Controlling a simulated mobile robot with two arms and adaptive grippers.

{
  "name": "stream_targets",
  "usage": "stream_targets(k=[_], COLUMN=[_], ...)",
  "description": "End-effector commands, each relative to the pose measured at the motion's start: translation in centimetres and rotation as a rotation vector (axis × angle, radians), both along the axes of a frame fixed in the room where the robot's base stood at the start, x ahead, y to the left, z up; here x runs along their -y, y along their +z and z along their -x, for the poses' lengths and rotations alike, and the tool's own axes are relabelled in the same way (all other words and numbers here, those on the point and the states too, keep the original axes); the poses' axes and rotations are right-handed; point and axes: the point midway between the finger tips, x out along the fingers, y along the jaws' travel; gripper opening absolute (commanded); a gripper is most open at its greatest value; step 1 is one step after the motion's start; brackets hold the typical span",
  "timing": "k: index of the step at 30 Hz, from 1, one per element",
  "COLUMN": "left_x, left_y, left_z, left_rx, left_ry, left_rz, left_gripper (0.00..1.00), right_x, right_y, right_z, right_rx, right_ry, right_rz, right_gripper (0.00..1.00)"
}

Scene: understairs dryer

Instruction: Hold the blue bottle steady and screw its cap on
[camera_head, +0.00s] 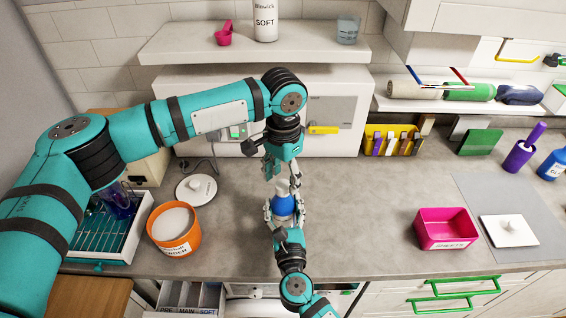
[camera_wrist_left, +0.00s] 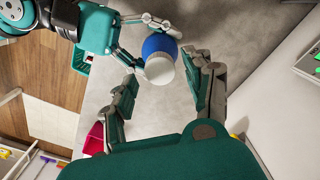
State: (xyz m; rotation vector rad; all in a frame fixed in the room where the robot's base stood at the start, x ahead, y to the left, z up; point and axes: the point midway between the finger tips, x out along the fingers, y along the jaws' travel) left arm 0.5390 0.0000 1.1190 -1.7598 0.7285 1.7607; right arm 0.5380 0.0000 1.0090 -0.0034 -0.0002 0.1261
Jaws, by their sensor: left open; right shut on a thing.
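The blue bottle (camera_head: 283,206) stands upright on the grey worktop near its front edge, with its white cap (camera_head: 282,187) on top. In the left wrist view the white cap (camera_wrist_left: 159,70) faces the camera, with the blue bottle (camera_wrist_left: 158,44) behind it. I cannot tell how tightly the cap sits. My right gripper (camera_head: 283,214) is shut around the bottle's body from the front. My left gripper (camera_head: 272,178) is above the bottle, pointing down. Its fingers (camera_wrist_left: 161,68) are open on either side of the cap, with visible gaps.
An orange tub (camera_head: 172,246) and a round white lid (camera_head: 196,188) lie left of the bottle. A pink bin (camera_head: 445,245) and a white square lid (camera_head: 509,230) are on the right. The worktop between bottle and pink bin is clear. A white shelf (camera_head: 200,45) runs behind.

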Motion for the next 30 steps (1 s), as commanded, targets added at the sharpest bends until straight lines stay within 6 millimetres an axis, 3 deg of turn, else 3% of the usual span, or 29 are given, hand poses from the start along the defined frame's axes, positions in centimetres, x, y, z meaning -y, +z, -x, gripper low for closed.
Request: stream_targets(k=[6,16,28,30], left_x=[0.0,0.0,0.0,0.0], left_y=[-2.1,-2.4,-2.4,-2.4], left_z=[0.0,0.0,0.0,0.0], left_rx=[-0.001,-0.001,0.0,0.0], left_ry=[0.0,0.0,0.0,0.0], left_rz=[0.0,0.001,0.0,0.0], left_gripper=[0.53,0.53,0.01,0.0], right_x=[0.0,0.0,0.0,0.0], right_y=[0.0,0.0,0.0,0.0], right_z=[0.0,0.0,0.0,0.0], right_rx=[-0.001,-0.001,-0.001,-0.001], right_ry=[0.0,0.0,0.0,0.0], right_rz=[0.0,0.0,0.0,0.0], right_gripper=[0.0,0.0,0.0,0.0])
